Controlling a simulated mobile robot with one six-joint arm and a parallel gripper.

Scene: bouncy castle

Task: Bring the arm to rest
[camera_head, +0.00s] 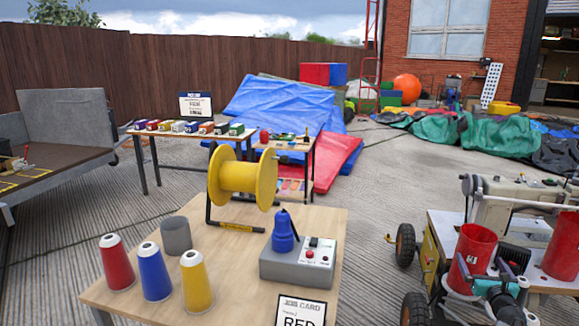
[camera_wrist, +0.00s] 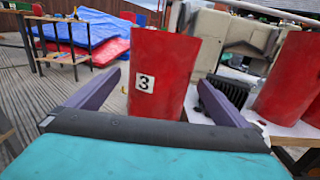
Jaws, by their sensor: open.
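My gripper (camera_head: 491,270) is at the lower right of the head view, over the cart. In the wrist view its two dark fingers (camera_wrist: 159,78) are spread apart, with nothing visibly clamped. A red cylinder (camera_head: 474,247) with a white label "3" stands upright on the cart just beyond the fingers. It fills the gap between them in the wrist view (camera_wrist: 165,60). I cannot tell whether a finger touches it. My gripper's body hides its lower part in the wrist view.
A second red cylinder (camera_head: 563,247) stands farther right on the cart. A beige sewing machine (camera_head: 512,205) is behind. Left of the cart, a wooden table (camera_head: 225,270) holds red, blue and yellow cones, a grey cup, a yellow spool and a grey control box (camera_head: 300,262). Open floor lies between.

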